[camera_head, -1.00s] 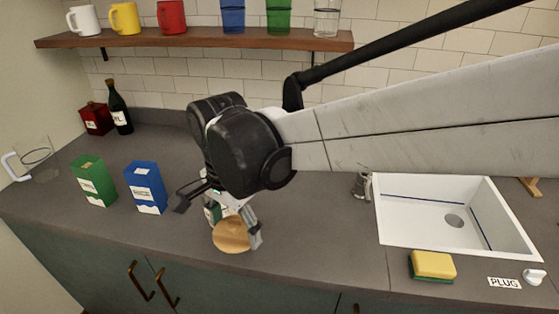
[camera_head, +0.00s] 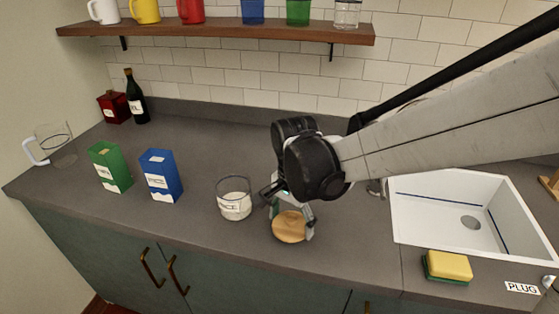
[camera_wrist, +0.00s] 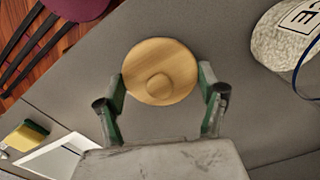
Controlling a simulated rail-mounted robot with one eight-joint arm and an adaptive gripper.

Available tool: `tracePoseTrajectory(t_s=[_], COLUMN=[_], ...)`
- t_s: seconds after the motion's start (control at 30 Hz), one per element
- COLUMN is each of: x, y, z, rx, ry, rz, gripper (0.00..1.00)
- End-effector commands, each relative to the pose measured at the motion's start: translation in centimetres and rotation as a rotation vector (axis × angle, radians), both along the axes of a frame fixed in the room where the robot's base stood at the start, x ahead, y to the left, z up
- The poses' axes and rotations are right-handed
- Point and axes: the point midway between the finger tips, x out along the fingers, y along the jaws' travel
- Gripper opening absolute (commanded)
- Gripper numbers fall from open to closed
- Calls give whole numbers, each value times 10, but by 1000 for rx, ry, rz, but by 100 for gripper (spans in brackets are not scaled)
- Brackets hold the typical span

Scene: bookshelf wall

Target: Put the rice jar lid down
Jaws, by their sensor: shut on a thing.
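The rice jar lid (camera_head: 289,227) is a round, light wooden disc with a knob, low over the front of the grey counter. My gripper (camera_head: 291,216) is shut on it. In the wrist view the lid (camera_wrist: 161,73) sits between the two fingers (camera_wrist: 162,92), its knob facing the camera. I cannot tell whether the lid touches the counter. The rice jar (camera_head: 234,200) is glass with a white label and rice inside; it stands open, left of the lid and apart from it. Part of the jar (camera_wrist: 286,36) shows at the wrist view's top right.
A blue box (camera_head: 161,176) and a green box (camera_head: 110,168) stand further left. The white sink (camera_head: 455,219) and a yellow-green sponge (camera_head: 448,267) are to the right. The counter between the lid and the sink is clear. A shelf with cups (camera_head: 220,34) hangs above.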

Motion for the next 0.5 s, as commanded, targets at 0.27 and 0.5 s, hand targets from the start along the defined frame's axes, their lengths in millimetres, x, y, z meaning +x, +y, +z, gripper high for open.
tracePoseTrajectory(t_s=[0.27,0.5], x=[0,0], y=[0,0], z=[-19,-21], rx=[0,0], ry=[0,0], rz=[0,0], gripper=[45,45])
